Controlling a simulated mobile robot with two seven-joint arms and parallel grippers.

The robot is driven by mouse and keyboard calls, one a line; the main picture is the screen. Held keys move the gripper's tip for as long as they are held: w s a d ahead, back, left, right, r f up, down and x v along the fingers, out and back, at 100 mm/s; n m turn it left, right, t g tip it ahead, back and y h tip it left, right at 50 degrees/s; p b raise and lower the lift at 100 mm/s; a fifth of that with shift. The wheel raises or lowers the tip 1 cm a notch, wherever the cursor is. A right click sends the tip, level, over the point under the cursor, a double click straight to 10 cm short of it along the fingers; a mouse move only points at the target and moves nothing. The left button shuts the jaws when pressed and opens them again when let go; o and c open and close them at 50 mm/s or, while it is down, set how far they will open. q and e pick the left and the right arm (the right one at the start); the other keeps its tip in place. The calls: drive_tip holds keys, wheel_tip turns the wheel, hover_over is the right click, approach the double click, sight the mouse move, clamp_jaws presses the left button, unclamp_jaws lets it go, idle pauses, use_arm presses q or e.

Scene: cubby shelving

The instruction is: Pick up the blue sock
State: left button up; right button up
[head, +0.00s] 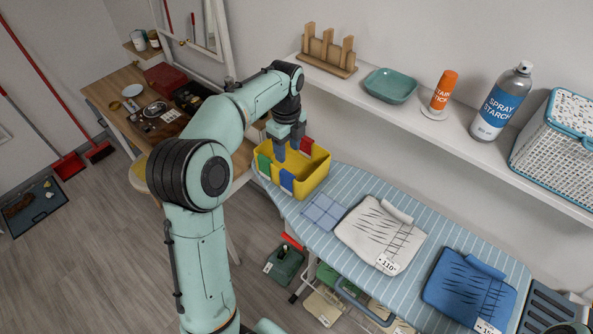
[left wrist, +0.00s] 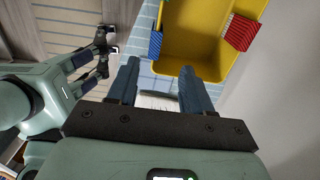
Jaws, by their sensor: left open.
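The blue sock (head: 287,180) hangs over the front rim of a yellow bin (head: 318,180) on the striped ironing board. It also shows in the left wrist view (left wrist: 156,44), at the bin's left edge just beyond my fingertips. My left gripper (head: 288,152) points down over the bin. Its two fingers are apart with nothing between them in the left wrist view (left wrist: 158,68). I cannot tell its exact height above the rim. Another dark gripper, apparently my right one (left wrist: 103,50), shows small at upper left, away from the bin; its jaw state is unclear.
A red cloth (head: 307,145) and a green cloth (head: 264,165) hang on other bin sides. A grey pad (head: 375,235) and blue pad (head: 465,288) lie on the ironing board (head: 425,210). A wall shelf (head: 425,118) carries a dish, bottles and a basket behind.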

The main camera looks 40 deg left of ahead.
sight(287, 173)
use_arm(q)
drive_tip(key=f, duration=0.7)
drive_tip(key=shift+s+f, duration=0.1)
drive_tip(key=shift+s, duration=0.3)
drive_tip(key=shift+d+f, duration=0.1)
drive_tip(key=shift+f, duration=2.8)
clamp_jaws()
